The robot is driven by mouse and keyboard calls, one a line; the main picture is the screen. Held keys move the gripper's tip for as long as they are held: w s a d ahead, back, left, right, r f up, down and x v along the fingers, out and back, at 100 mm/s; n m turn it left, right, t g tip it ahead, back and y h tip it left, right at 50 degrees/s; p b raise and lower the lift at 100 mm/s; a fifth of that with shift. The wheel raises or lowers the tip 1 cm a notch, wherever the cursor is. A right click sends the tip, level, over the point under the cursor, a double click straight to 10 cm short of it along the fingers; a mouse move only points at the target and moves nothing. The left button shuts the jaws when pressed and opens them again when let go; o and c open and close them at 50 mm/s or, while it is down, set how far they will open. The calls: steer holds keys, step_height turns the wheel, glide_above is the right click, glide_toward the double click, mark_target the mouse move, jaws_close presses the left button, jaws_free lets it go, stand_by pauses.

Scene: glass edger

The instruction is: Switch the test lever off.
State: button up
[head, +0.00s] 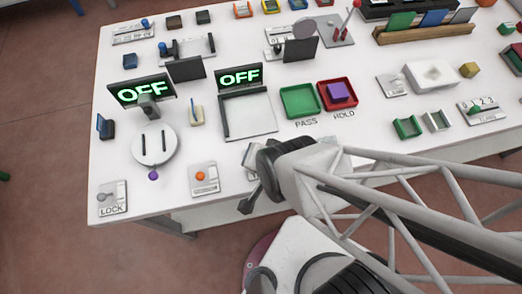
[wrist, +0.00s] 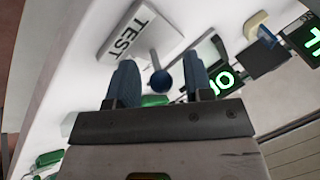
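The test lever's white plate (wrist: 132,32), marked TEST, lies at the top of the wrist view. Its short stem ends in a dark blue ball knob (wrist: 161,82). My gripper (wrist: 160,68) is open, with one blue-grey finger on each side of the knob and a visible gap on both sides. In the head view my gripper (head: 249,196) is over the table's front edge and hides most of a white plate (head: 250,154). The lever itself is hidden there, and I cannot tell its setting.
Two screens read OFF, a left one (head: 141,90) and a right one (head: 239,76). A green PASS tray (head: 300,116) and a red HOLD tray (head: 325,101) lie behind my gripper. An orange-button plate (head: 204,187) and a LOCK plate (head: 112,207) are to the left.

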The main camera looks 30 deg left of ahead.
steer(key=shift+r, duration=0.25)
steer(key=v, duration=0.7)
stand_by(0.8)
steer(key=shift+s+d+r, duration=0.1)
steer(key=shift+r, duration=0.05)
stand_by(0.6)
steer(key=w+d+r+m+t+h, duration=0.1)
steer(key=w+d+r+h, duration=0.1)
steer(key=w+d+r, duration=0.35)
steer(key=w+d+r+m+h, duration=0.1)
steer(key=w+d+r, duration=0.1)
steer(key=w+d, duration=0.55)
steer(key=w+d+r+h, duration=0.1)
steer(key=d+r, duration=0.3)
steer(key=d, duration=0.4)
steer(key=w+d+r+m+h, duration=0.1)
steer(key=d+r, duration=0.3)
steer(key=d, duration=0.4)
steer(key=shift+w+d+r+g+h, duration=0.15)
steer(key=shift+w+d+g+h, duration=0.15)
steer(key=shift+w+g+h, duration=0.15)
stand_by(1.0)
